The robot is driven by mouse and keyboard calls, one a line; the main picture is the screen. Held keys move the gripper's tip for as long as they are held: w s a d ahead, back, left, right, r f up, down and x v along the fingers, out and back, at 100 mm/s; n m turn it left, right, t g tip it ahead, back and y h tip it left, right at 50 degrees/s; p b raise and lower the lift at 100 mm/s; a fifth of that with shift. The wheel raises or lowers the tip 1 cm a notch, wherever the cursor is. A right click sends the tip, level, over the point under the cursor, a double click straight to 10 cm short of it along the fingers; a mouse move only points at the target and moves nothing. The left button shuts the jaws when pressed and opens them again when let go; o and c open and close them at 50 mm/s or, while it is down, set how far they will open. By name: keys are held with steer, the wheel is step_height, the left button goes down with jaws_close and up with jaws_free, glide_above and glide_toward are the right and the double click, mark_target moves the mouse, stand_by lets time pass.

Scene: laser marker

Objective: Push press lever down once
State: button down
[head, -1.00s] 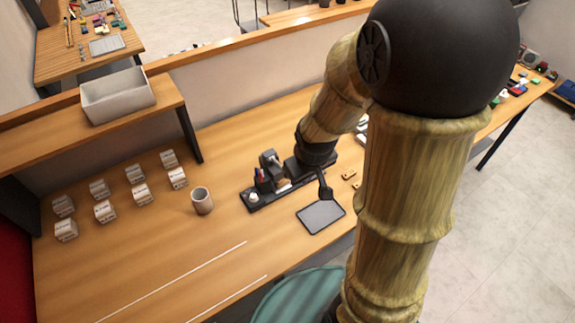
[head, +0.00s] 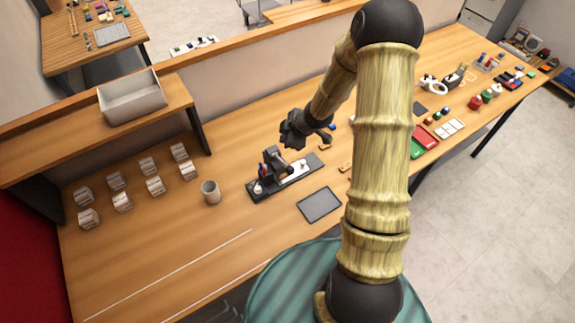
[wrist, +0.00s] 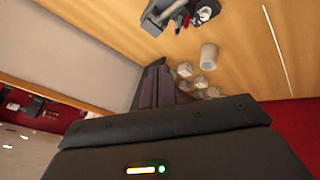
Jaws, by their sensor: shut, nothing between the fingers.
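The press (head: 272,163) is a small dark machine standing on the left part of a long black base (head: 288,185) on the wooden table. Its press lever is too small to tell apart clearly, and I cannot tell its position. In the wrist view, my dark fingers (wrist: 158,88) show in the middle, and part of the press (wrist: 165,10) shows at the top edge.
A cup (head: 211,191) stands left of the base, with several white boxes (head: 122,201) further left. A dark flat pad (head: 319,204) lies in front. A grey bin (head: 132,97) sits on the raised shelf. The front left of the table is mostly clear.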

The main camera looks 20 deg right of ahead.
steer(key=b, duration=0.8)
glide_above(289, 167)
steer(key=f, duration=0.7)
steer(key=shift+w+d, duration=0.15)
steer(key=shift+w, duration=0.15)
steer(key=shift+s+d+f+b, duration=0.1)
steer(key=shift+s+f+b, duration=0.1)
steer(key=shift+f+b, duration=0.55)
stand_by(0.4)
steer(key=shift+s+f, duration=0.1)
steer(key=shift+f, duration=0.35)
steer(key=shift+s+d+f+b, duration=0.1)
steer(key=shift+s+f+b, duration=0.05)
steer(key=shift+f+b, duration=0.5)
steer(key=shift+s+f+b, duration=0.15)
steer(key=shift+f+b, duration=0.35)
steer(key=shift+b, duration=0.25)
stand_by(1.3)
steer(key=shift+r, duration=0.1)
stand_by(0.5)
steer(key=shift+w+r+p, duration=0.2)
steer(key=shift+r+p, duration=0.55)
steer(key=shift+p, duration=0.2)
steer(key=shift+w+r+p, duration=0.2)
steer(key=shift+r+p, duration=0.55)
steer(key=shift+p, duration=0.15)
